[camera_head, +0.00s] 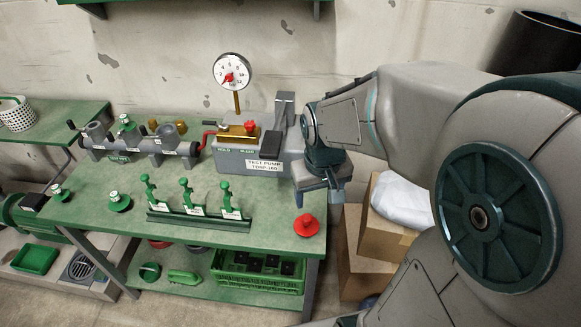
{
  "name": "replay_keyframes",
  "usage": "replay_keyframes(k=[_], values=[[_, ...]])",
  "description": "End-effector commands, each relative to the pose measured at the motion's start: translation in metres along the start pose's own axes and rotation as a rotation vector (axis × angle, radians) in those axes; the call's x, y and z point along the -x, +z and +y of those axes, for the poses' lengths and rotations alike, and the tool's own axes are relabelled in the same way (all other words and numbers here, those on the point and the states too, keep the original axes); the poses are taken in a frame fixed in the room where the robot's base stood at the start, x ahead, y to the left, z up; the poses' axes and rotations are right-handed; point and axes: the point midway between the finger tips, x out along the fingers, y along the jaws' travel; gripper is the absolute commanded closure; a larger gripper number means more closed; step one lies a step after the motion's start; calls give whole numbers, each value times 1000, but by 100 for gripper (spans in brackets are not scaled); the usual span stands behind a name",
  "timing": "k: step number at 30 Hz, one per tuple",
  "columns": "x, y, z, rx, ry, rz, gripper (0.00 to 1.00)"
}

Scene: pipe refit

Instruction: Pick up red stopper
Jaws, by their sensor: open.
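The red stopper (306,225) stands upright at the right front corner of the green workbench (110,222). It has a wide flat base and a small knob on top. My gripper (334,196) is above and to the right of the stopper, near the bench's right edge, apart from it. The gripper is open and seems empty; its fingers are small and partly hidden by the wrist.
A grey test pump (262,152) with a gauge (232,71) stands behind the stopper. A rack of green valves (195,212) is to its left, with two green stoppers (119,201) farther left. Cardboard boxes (385,236) stand beside the bench.

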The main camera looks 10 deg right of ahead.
Motion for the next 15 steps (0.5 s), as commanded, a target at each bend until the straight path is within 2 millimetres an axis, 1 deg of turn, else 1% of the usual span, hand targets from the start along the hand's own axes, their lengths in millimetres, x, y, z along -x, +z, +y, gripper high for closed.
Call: replay_keyframes(k=[1,6,10,15], values=[[-10,-11,0,17,-5,-28,33],[-41,-36,-1,59,-24,-81,33],[-60,-48,-1,77,-38,-104,33],[-74,-53,-2,88,-47,-118,33]])
